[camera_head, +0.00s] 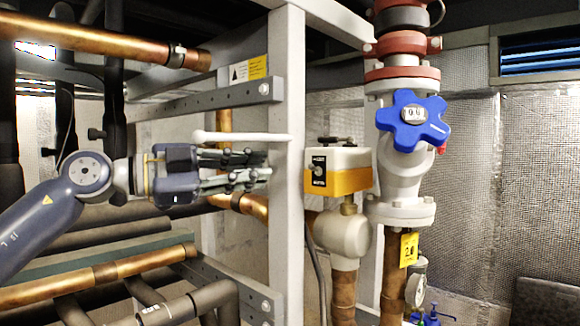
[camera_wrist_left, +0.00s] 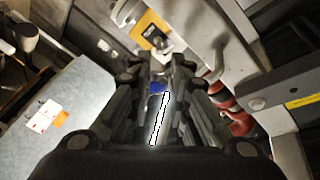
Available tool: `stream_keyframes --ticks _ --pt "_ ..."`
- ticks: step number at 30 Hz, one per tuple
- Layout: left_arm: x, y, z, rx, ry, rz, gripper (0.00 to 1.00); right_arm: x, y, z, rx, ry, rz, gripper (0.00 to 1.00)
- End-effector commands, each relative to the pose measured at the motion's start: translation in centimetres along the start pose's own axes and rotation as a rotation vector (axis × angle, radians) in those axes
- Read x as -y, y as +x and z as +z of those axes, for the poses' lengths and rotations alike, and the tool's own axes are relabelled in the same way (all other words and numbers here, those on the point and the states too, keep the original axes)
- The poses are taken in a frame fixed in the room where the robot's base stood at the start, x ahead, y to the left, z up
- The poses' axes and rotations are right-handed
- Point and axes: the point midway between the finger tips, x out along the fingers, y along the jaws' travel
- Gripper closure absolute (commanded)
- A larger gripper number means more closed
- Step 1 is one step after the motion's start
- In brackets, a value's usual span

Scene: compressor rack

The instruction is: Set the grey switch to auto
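A white-and-yellow actuator box (camera_head: 350,180) sits on the valve just right of the white upright post. Its left face has a black switch plate with a small light grey switch (camera_head: 318,171). The labels around the switch are too small to read, so its setting cannot be told. My left gripper (camera_head: 264,166) points right towards this face, left of the post and at about the switch's height. My right gripper is out of view.
The white upright post (camera_head: 286,200) stands between my left gripper and the box in the head view. A white rod (camera_head: 240,136) runs just above the fingers. Copper pipes (camera_head: 100,275) lie below. A blue handwheel (camera_head: 425,135) is right of the box.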

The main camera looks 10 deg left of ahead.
Motion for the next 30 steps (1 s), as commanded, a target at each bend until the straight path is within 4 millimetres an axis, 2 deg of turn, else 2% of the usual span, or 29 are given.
stream_keyframes --ticks 9,15,19,27,28,30 --pt "0.3 6.1 -0.3 -0.002 -0.001 0.004 0.83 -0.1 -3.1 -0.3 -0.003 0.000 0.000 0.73" --pt "0.2 8.8 -0.2 -0.002 0.001 0.002 0.83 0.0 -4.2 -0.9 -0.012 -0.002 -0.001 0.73" --pt "0.1 9.5 -0.1 0.000 0.002 0.001 0.83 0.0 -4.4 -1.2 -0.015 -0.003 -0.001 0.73" --pt "0.0 9.7 0.0 0.000 0.002 0.000 0.83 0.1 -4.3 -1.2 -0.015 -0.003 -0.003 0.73" --pt "0.0 9.6 0.0 0.000 0.002 0.000 0.85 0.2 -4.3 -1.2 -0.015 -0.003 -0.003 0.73" --pt "0.0 9.6 0.0 0.000 0.002 0.000 1.00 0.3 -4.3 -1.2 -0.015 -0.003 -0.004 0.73"
